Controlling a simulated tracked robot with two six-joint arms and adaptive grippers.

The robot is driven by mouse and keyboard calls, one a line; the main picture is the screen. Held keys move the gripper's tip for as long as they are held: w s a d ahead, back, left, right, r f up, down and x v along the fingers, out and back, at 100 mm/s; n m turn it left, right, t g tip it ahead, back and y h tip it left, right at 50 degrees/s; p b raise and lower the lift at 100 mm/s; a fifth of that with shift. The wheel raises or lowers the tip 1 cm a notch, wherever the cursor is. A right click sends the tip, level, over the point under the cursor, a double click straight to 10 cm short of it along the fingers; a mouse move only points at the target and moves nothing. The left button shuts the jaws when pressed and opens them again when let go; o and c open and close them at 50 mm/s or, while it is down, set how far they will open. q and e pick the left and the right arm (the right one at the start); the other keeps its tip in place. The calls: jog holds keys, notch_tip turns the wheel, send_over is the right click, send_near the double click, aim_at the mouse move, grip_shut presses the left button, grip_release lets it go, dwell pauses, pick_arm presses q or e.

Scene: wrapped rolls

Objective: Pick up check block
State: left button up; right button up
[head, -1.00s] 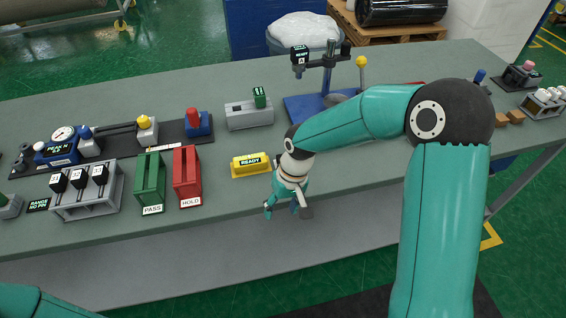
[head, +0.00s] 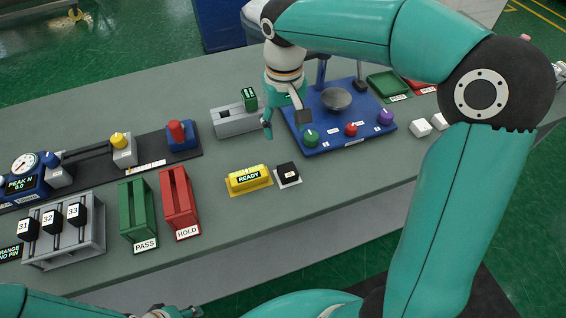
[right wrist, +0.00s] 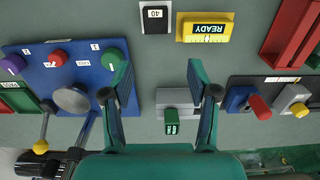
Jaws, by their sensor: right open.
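A small black block with a white label (head: 287,170) sits on a white base right of the yellow READY display (head: 249,179). In the right wrist view, it reads 40 (right wrist: 155,18) and lies at the top, beyond my fingertips. I take it as the check block. My right gripper (head: 285,122) points down, open and empty, behind the block near the grey slotted fixture (head: 236,121). In the right wrist view, its fingers (right wrist: 160,70) are spread on either side of that fixture, with nothing between them. My left gripper (head: 175,312) only just shows at the bottom edge.
A blue panel with coloured knobs (head: 350,144) and a round grey pan (head: 336,99) stands right of my right gripper. Green PASS (head: 138,215) and red HOLD (head: 180,204) holders stand left of the display. A rack (head: 62,248) holds blocks 31, 32 and 33. Bare table lies before the block.

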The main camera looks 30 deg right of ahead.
send_over(288, 170)
jog(key=f, duration=1)
jog(key=shift+w+f, duration=0.2)
jog(key=shift+f, duration=0.2)
jog(key=f+p, duration=0.1)
jog(key=f, duration=0.3)
jog(key=shift+s+f, duration=0.15)
jog(key=shift+s, duration=0.05)
jog(key=shift+f, duration=0.6)
jog(key=c, duration=0.9)
jog(key=shift+c, duration=0.2)
jog(key=shift+r, duration=0.2)
